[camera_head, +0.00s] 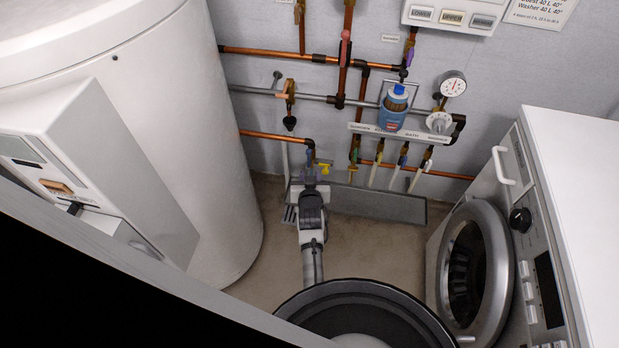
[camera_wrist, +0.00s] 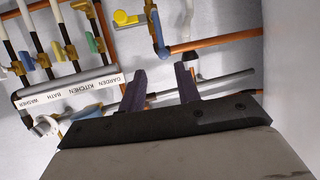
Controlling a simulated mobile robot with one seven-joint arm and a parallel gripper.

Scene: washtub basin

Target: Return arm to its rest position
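My gripper (camera_head: 310,172) points at the back wall in the head view, at the far end of my arm and just below the copper pipes. In the wrist view my gripper (camera_wrist: 160,72) shows two dark purple fingers with a clear gap between them. They are open and nothing is between them. A copper pipe (camera_wrist: 215,40) and a grey pipe (camera_wrist: 225,83) run behind the fingertips. I cannot tell whether the fingers touch any pipe.
A white tank (camera_head: 185,130) stands at the left. A washer (camera_head: 570,200) with a round door (camera_head: 470,270) stands at the right. A labelled valve strip (camera_head: 398,133), blue canister (camera_head: 393,108) and gauge (camera_head: 453,84) are on the wall. A low grey trough (camera_head: 385,206) lies below.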

